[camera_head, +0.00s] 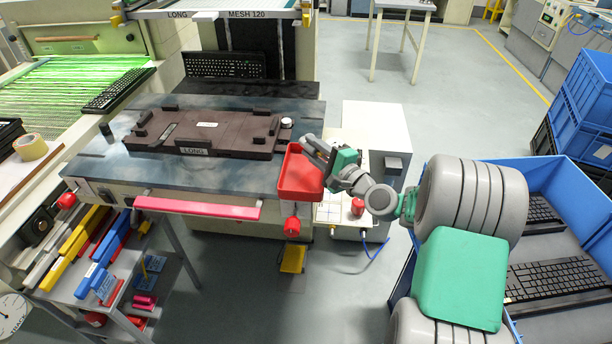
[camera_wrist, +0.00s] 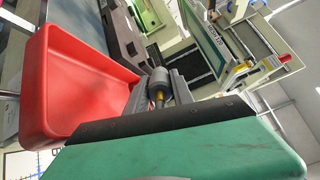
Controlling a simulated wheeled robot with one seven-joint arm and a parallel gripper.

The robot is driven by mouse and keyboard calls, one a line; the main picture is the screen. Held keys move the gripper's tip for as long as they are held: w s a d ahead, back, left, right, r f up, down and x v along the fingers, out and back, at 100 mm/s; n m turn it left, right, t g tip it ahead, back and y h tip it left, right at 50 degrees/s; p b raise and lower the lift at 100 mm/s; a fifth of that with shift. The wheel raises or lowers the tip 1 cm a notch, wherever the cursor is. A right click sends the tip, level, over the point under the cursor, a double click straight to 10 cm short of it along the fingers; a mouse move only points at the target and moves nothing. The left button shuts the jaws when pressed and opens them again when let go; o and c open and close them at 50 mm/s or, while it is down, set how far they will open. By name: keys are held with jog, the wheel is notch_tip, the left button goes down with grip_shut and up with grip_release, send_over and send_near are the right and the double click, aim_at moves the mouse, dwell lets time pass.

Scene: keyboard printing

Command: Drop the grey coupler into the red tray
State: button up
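The red tray (camera_head: 299,195) is at the right front corner of the dark work table in the head view. It fills the left of the wrist view (camera_wrist: 42,95), and the part of its inside that shows is empty. My gripper (camera_head: 308,143) is at the tray's right side, above its rim. In the wrist view my gripper's fingers (camera_wrist: 158,88) are closed on a grey cylinder with a brass-coloured end, the grey coupler (camera_wrist: 158,77). The coupler lies beside the tray's right edge in that view. I cannot make it out in the head view.
A dark brown fixture (camera_head: 205,135) lies on the table (camera_head: 235,178) left of the tray. A white cabinet (camera_head: 375,118) with a red button (camera_head: 357,206) stands to the right. A blue crate (camera_head: 575,200) with keyboards is at the right. Grey floor lies in front.

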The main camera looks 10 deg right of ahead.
jog(key=o, duration=0.5)
jog(key=shift+o, duration=0.2)
jog(key=shift+s+d, duration=0.1)
jog(key=v, duration=0.7)
jog(key=shift+s+d+b, duration=0.1)
jog(key=shift+s+b, duration=0.15)
jog(key=shift+b, duration=0.15)
jog(key=shift+d, duration=0.1)
